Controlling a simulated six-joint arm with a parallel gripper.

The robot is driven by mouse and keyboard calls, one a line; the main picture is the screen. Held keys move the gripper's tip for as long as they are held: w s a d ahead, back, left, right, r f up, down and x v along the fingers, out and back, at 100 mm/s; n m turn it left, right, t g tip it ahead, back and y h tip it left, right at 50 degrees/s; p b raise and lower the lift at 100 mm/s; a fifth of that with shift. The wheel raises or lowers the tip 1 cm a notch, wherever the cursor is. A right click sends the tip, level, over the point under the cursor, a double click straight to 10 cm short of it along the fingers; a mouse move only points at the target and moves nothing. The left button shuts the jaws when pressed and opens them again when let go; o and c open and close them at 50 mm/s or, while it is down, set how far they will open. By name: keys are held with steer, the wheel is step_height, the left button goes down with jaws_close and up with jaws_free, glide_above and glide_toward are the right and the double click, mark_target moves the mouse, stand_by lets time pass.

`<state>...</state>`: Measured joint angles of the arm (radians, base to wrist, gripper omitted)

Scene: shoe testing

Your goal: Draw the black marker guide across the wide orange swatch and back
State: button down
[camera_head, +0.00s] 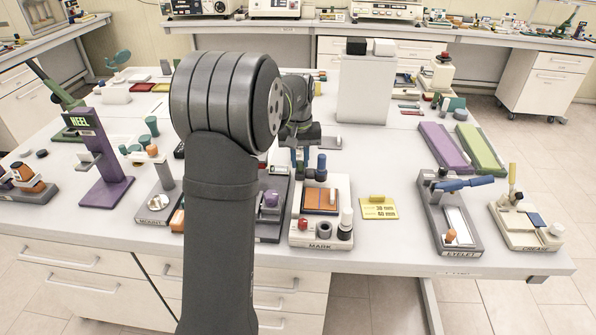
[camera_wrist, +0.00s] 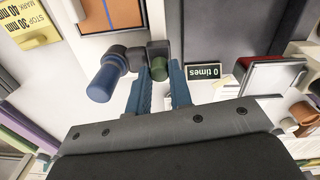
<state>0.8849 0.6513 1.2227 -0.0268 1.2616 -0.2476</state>
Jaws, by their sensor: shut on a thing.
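The wide orange swatch (camera_head: 316,199) lies on the pale MARK station (camera_head: 292,239). In the wrist view the orange swatch (camera_wrist: 112,12) shows at the top, with a thin blue line across it. My gripper (camera_head: 300,158) is at the back of this station, partly behind my arm. In the wrist view its blue fingers (camera_wrist: 159,80) are closed about a small black guide piece with a dark green round part (camera_wrist: 158,68). A grey link joins this piece to a blue cylinder (camera_wrist: 104,82) on its left. Its underside is hidden.
A red button (camera_head: 303,223), a white cylinder (camera_head: 346,219) and a black ring (camera_head: 344,232) stand on the station's front. A yellow card (camera_head: 379,207) lies to its right. A sign reading "0 times" (camera_wrist: 202,72) shows in the wrist view.

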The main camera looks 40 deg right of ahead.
steer(key=shift+w+d+r, duration=0.15)
steer(key=shift+w+d, duration=0.4)
steer(key=shift+w, duration=0.05)
steer(key=c, duration=1.3)
jaws_free()
step_height(320, 180, up, 17)
steer(key=shift+a, duration=0.2)
steer(key=shift+w, duration=0.1)
step_height(320, 180, down, 17)
steer(key=shift+d+f, duration=0.15)
steer(key=shift+f, duration=0.05)
steer(key=shift+s, duration=0.2)
steer(key=shift+r, duration=0.1)
